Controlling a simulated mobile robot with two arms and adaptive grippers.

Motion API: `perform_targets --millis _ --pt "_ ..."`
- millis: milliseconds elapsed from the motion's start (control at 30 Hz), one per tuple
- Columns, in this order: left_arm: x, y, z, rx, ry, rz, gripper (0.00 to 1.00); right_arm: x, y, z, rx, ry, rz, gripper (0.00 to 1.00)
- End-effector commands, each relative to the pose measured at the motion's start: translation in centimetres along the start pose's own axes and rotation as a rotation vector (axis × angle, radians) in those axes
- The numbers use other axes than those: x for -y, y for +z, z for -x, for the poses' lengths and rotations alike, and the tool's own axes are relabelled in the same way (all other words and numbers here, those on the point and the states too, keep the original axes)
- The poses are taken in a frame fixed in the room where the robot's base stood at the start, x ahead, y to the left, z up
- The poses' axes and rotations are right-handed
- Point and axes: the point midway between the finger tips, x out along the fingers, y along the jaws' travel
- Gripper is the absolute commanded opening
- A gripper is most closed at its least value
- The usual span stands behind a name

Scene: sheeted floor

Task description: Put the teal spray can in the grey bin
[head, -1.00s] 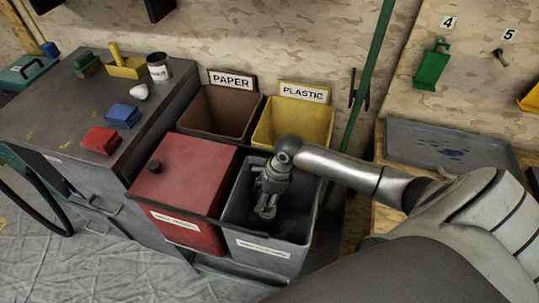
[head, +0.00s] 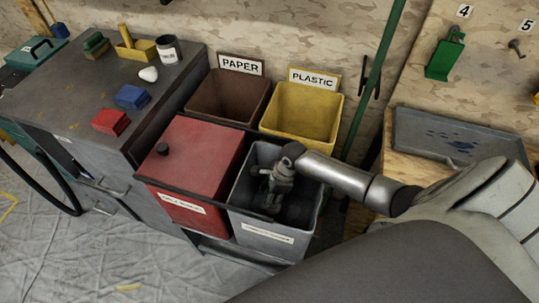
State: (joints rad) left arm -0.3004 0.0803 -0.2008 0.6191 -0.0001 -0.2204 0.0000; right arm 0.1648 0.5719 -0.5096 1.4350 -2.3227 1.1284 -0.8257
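The grey bin (head: 270,237) is an open box with a white label, to the right of the red lidded bin. My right gripper (head: 270,207) comes in from the right and points down inside the grey bin. Its fingers are small and dark against the bin's shadowed inside, so I cannot tell whether they are open or shut. I see no teal spray can in the head view. The bin floor is dark and partly hidden by the gripper. My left gripper is out of view.
The red bin (head: 196,160) has a closed lid with a black knob. The brown paper bin (head: 225,98) and yellow plastic bin (head: 300,113) stand behind. A dark workbench (head: 60,98) with blocks and a can is at left. A grey tray (head: 440,135) lies at right.

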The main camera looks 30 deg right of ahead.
Motion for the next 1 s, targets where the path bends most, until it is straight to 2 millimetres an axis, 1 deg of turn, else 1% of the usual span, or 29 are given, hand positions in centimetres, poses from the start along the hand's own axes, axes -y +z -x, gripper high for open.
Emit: perform_targets --millis 33,67,200,233,533,667,767,867,1000 --pt "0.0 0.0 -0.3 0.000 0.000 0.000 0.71 0.0 -0.1 -0.3 0.000 -0.001 0.000 0.10" --pt "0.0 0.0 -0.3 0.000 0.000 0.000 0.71 0.0 -0.1 -0.3 0.000 0.000 0.000 0.50" --pt "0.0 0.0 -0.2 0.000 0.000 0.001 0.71 0.0 0.0 -0.2 0.000 0.000 0.000 0.68" --pt "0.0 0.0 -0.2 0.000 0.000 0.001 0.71 0.0 0.0 -0.2 0.000 0.000 0.000 0.70" --pt "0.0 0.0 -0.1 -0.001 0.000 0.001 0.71 0.0 0.0 -0.1 0.000 0.000 0.000 0.70" --pt "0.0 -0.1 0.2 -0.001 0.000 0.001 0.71 0.0 0.1 0.4 0.000 -0.001 0.000 0.70" --pt "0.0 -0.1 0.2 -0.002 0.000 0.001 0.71 0.1 0.0 1.6 -0.001 -0.002 0.000 0.70" --pt "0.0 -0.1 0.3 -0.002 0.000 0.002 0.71 0.1 -0.1 3.3 -0.002 -0.003 0.003 0.70" --pt "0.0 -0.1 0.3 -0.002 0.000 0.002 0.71 0.1 -0.1 6.1 -0.002 -0.002 0.003 0.70"
